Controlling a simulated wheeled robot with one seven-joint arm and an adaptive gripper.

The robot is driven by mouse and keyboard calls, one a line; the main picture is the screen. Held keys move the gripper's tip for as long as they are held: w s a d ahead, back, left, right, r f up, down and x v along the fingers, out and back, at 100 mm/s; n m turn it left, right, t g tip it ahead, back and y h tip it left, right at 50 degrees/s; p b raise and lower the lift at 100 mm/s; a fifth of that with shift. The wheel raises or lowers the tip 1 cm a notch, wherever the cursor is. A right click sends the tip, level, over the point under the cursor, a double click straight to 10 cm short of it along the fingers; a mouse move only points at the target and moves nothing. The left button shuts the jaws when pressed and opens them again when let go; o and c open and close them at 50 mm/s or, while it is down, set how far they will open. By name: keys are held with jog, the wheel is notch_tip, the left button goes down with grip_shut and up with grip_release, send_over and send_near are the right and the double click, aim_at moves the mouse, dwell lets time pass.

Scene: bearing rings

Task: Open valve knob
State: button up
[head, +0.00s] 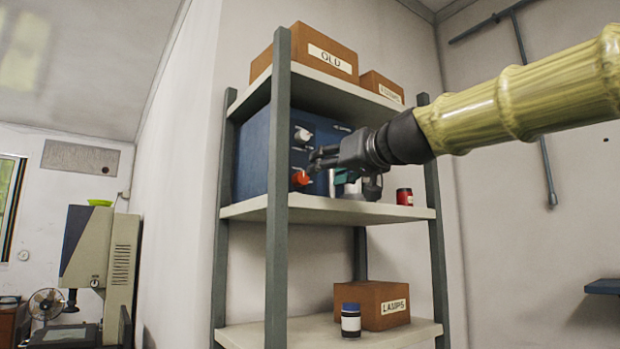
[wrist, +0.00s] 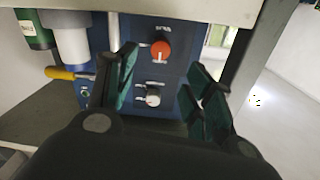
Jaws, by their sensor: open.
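A blue box (head: 255,155) stands on the middle shelf. Its front panel carries a white knob (head: 302,134) and, below it, an orange-red knob (head: 301,178). In the wrist view the orange-red knob (wrist: 160,50) appears above the white knob (wrist: 152,98). Which one is the valve knob cannot be told from labels this small. My gripper (head: 314,158) is open and empty in front of the panel. In the wrist view its green-padded fingers (wrist: 162,64) stand apart, with both knobs seen in the gap. No contact with either knob is visible.
A red jar (head: 404,197) stands to the right on the same shelf. The wrist view shows a yellow handle (wrist: 60,73), a white cylinder (wrist: 72,45) and a green container (wrist: 35,30) beside the panel. A shelf post (head: 278,190) stands left of the panel front.

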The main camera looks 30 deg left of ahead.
aim_at(303, 178)
jog(key=p+x, duration=0.2)
jog(key=x, duration=0.6)
jog(key=shift+s+a, duration=0.1)
jog(key=shift+a, duration=0.15)
jog(key=shift+w+a+f, duration=0.1)
jog(key=shift+w+a, duration=0.35)
jog(key=shift+s, duration=0.1)
jog(key=c, duration=1)
